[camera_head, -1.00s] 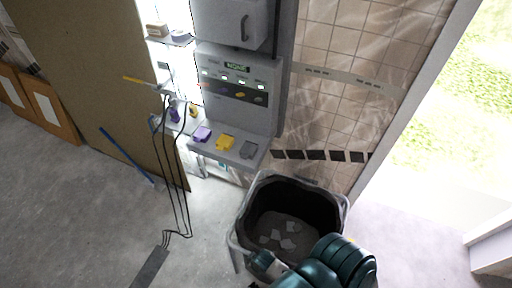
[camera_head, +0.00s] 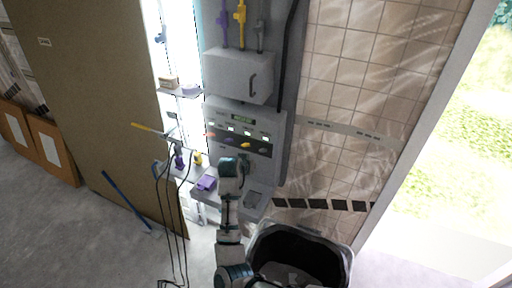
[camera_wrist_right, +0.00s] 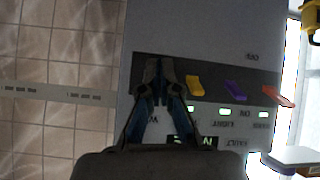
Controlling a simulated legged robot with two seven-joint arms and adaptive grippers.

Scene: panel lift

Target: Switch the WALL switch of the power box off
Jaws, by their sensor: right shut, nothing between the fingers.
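The grey power box (camera_head: 225,112) stands against the wall, with a dark strip of coloured switches and lit green indicators. In the right wrist view, which is upside down, a yellow switch (camera_wrist_right: 195,84), a purple switch (camera_wrist_right: 235,89) and an orange-red switch (camera_wrist_right: 278,95) show. My right gripper (camera_wrist_right: 159,68) is shut and empty over the strip, left of the yellow switch there. A label starting with W shows partly beside its fingers; the switch at that spot is hidden. In the head view my right arm (camera_head: 230,182) reaches up to the panel. My left gripper is out of view.
A black bin (camera_head: 300,250) stands below the box. A ledge with a purple pad (camera_head: 207,183) and a grey pad (camera_head: 254,199) juts out under the switches. A grey cabinet with a handle (camera_head: 240,75) is above. Lit shelves and hanging cables (camera_head: 172,225) are left.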

